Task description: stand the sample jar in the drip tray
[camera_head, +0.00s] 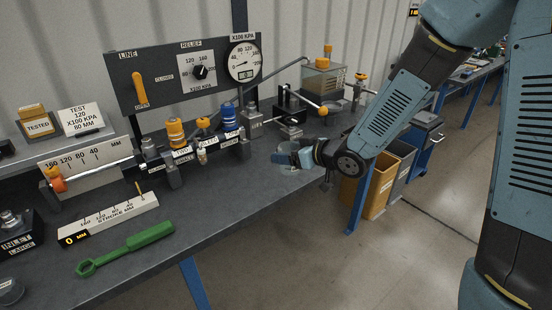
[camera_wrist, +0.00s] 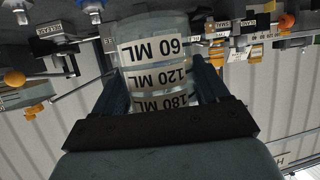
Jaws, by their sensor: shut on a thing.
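The sample jar (camera_wrist: 160,78) is clear, with white bands marked 60, 120 and 180 ML. In the wrist view it stands between the two dark fingers, and its lettering appears upside down. My gripper (camera_wrist: 155,85) is shut on the jar. In the head view my gripper (camera_head: 291,156) is low over the front right part of the bench, close to its edge. The jar is small and partly hidden by the gripper there, and I cannot tell whether its base touches the bench. I cannot make out the drip tray for certain.
The grey bench (camera_head: 225,200) is clear left of my gripper. A green wrench (camera_head: 127,249) and a stroke gauge (camera_head: 108,218) lie further left. Couplers (camera_head: 176,133), a lever with an orange ball (camera_head: 322,111) and a clear tank (camera_head: 323,80) stand behind. Bins (camera_head: 381,186) are right.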

